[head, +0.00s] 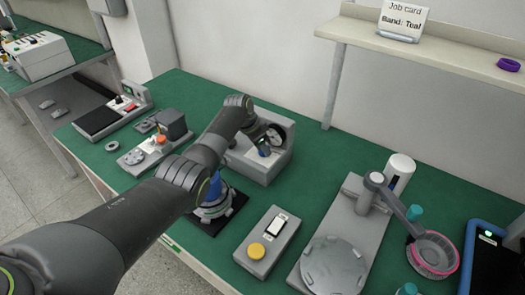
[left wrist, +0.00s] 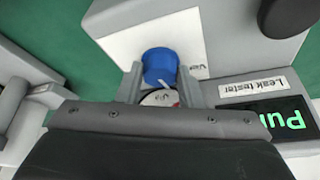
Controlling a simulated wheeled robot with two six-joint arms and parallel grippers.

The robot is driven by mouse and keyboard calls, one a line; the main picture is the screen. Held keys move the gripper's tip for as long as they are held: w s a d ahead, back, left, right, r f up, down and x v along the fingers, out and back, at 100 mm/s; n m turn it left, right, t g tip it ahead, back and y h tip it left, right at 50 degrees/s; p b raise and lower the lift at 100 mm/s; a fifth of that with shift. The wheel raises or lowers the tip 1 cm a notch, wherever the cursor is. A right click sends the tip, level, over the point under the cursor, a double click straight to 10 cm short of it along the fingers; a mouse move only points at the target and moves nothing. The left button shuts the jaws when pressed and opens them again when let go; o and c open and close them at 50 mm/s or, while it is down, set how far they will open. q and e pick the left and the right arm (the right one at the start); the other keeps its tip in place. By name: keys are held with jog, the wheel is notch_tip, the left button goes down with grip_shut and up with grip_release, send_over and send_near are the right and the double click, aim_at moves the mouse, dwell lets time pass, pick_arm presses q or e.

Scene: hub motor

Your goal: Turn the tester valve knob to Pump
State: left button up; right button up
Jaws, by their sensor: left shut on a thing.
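The leak tester is a grey box (head: 255,165) with a round gauge, near the back of the green bench in the head view. In the left wrist view its blue valve knob (left wrist: 160,64) sits on a white panel (left wrist: 122,43), with a white pointer mark on its lower side. My left gripper (left wrist: 161,82) has a finger on each side of the knob and is shut on it. The tester's display (left wrist: 275,122) shows green letters starting "Pu"; the rest is cut off. My right gripper is not in view.
A grey box with a yellow button (head: 256,251) and a fixture with a round plate (head: 333,265) stand in front of the tester. A black pad (head: 231,217) lies under my left arm. A shelf (head: 350,31) overhangs the back right.

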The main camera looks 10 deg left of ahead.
pick_arm(q)
jog(key=shift+a+f+m+g+b, duration=0.1)
jog(key=shift+m+g+b, duration=0.2)
jog(key=shift+m+b, duration=0.6)
jog(key=o, duration=1)
jog(key=shift+c, duration=0.2)
jog(key=shift+r, duration=0.2)
jog(key=shift+a+r, duration=0.1)
jog(key=shift+r, duration=0.15)
jog(key=v, duration=1.6)
jog(key=shift+a+r+b, duration=0.15)
jog(key=shift+a+b, duration=0.2)
jog(key=shift+b, duration=0.05)
